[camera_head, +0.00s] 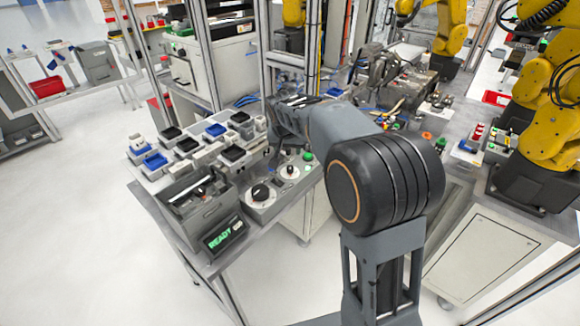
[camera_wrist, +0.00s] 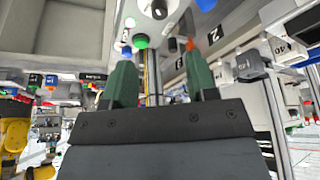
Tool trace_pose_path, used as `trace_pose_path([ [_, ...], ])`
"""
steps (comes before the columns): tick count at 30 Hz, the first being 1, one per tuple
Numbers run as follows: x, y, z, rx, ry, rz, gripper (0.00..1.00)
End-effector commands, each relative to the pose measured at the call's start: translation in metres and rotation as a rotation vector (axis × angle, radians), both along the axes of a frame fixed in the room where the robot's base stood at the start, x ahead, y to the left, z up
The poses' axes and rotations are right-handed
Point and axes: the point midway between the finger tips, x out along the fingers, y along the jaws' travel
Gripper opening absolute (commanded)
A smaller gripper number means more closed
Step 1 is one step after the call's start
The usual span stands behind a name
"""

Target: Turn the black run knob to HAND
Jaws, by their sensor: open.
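The control box (camera_head: 282,190) with the knobs stands at the table's front edge in the head view. Its larger black knob (camera_head: 260,192) sits on a white dial; the marks on the dial are too small to read. A smaller knob on a pale dial (camera_head: 290,171) and a green button (camera_head: 308,156) lie behind it. In the wrist view my gripper (camera_wrist: 158,50) has its two green fingers apart with nothing held between them. A green button (camera_wrist: 140,41) shows near the left fingertip. In the head view my arm hides the fingertips.
A lit READY display (camera_head: 224,235) stands at the front corner beside a grey open bin (camera_head: 205,212). Several small trays with blue and black tops (camera_head: 185,145) fill the table to the left. A metal frame post (camera_head: 203,60) rises behind. Yellow arms (camera_head: 545,130) stand at right.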

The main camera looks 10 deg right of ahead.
Motion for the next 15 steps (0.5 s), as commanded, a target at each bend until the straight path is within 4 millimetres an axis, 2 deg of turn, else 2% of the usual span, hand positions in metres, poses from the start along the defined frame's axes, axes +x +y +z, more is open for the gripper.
trace_pose_path([
  [15, 0.033, -0.013, -0.087, 0.000, 0.004, -0.002, 0.53],
])
